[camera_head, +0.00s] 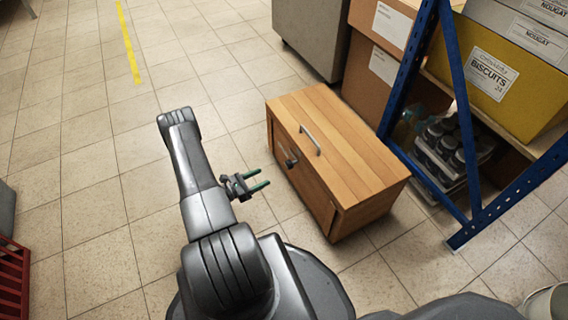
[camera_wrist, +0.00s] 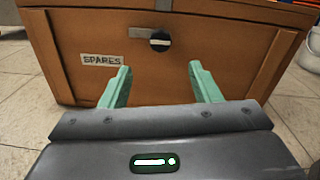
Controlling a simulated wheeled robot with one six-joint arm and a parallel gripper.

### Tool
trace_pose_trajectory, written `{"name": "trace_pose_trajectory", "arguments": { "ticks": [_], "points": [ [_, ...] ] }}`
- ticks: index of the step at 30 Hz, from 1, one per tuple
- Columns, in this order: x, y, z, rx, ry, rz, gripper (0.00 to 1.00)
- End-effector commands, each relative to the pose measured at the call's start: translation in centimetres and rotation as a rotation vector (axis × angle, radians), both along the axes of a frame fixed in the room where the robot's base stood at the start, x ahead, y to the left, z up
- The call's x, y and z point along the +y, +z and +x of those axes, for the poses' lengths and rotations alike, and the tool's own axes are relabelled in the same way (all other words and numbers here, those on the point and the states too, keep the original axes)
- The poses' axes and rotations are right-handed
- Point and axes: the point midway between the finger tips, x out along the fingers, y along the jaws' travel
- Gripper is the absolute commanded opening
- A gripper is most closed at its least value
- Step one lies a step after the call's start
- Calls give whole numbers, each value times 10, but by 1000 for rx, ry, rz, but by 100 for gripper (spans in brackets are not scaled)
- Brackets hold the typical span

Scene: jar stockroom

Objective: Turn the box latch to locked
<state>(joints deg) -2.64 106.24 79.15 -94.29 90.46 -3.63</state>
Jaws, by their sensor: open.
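The wooden box (camera_head: 345,145) stands on the tiled floor, with a grey bar handle (camera_head: 309,140) on its top. Its latch (camera_head: 291,160) is a dark knob on the front face. In the wrist view the latch (camera_wrist: 160,41) is a round dark disc with a light, roughly level bar across it, high on the box front (camera_wrist: 225,70). My gripper (camera_head: 265,178) is open and empty, in front of the box and apart from the latch. In the wrist view its green fingers (camera_wrist: 161,78) point at the front, below the latch.
A "SPARES" label (camera_wrist: 101,60) is on the box front, left of the latch. A blue shelf rack (camera_head: 460,90) with a yellow biscuit bin (camera_head: 490,80) and jars stands right of the box. Cardboard boxes (camera_head: 375,65) stand behind it.

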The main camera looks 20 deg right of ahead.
Motion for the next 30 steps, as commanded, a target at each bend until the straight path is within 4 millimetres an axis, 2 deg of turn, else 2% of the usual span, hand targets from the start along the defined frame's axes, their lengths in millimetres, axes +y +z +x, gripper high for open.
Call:
{"name": "trace_pose_trajectory", "arguments": {
  "ticks": [5,21,30],
  "points": [
    [-18,0,2,-1,-5,0,57],
    [-104,-1,12,-3,-6,0,57],
    [-133,0,15,-2,-4,2,57]
  ]
}}
